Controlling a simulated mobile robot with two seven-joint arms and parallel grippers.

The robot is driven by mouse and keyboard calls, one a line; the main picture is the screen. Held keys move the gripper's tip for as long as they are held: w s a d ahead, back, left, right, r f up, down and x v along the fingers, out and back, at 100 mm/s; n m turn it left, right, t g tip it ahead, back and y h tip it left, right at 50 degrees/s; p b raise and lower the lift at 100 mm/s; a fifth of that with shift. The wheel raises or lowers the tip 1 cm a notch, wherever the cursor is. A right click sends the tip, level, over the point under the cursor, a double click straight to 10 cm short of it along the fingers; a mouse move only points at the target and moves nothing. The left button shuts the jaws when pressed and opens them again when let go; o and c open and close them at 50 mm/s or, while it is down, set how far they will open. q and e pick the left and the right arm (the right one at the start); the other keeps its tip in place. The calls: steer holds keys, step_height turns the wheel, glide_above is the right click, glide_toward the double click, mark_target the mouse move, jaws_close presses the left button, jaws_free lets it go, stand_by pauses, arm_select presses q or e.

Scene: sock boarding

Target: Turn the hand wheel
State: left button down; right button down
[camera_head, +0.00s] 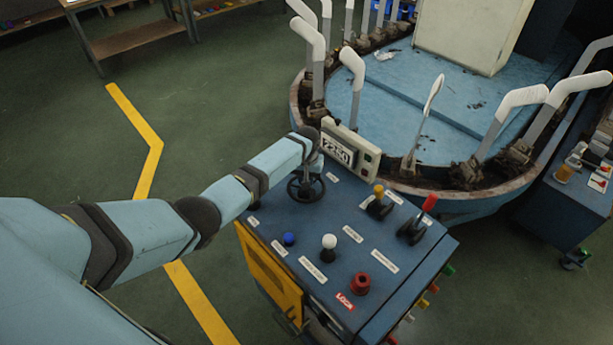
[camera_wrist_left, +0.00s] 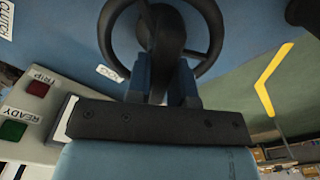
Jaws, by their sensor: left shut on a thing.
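The dark hand wheel (camera_head: 306,186) stands on top of the blue control console (camera_head: 338,232), near its back left corner. My left gripper (camera_head: 310,165) reaches down to it from the left. In the left wrist view the black ring of the hand wheel (camera_wrist_left: 213,30) lies ahead of the fingers. My left gripper (camera_wrist_left: 161,82) is shut on a dark part of the wheel between its two blue fingers. The fingers hide part of the wheel, so I cannot tell exactly where they touch. My right gripper is not in view.
A display box (camera_head: 350,152) reading 2250 stands behind the wheel. A white knob (camera_head: 329,242), a blue button (camera_head: 289,239), a red knob (camera_head: 360,283), a yellow lever (camera_head: 379,192) and a red lever (camera_head: 429,203) share the console top. A round machine (camera_head: 455,125) with upright sock forms stands behind.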

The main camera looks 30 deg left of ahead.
arm_select(q)
steer(key=shift+m, duration=0.5)
steer(key=c, duration=1)
jaws_free()
step_height(320, 180, up, 14)
steer(key=shift+f, duration=0.1)
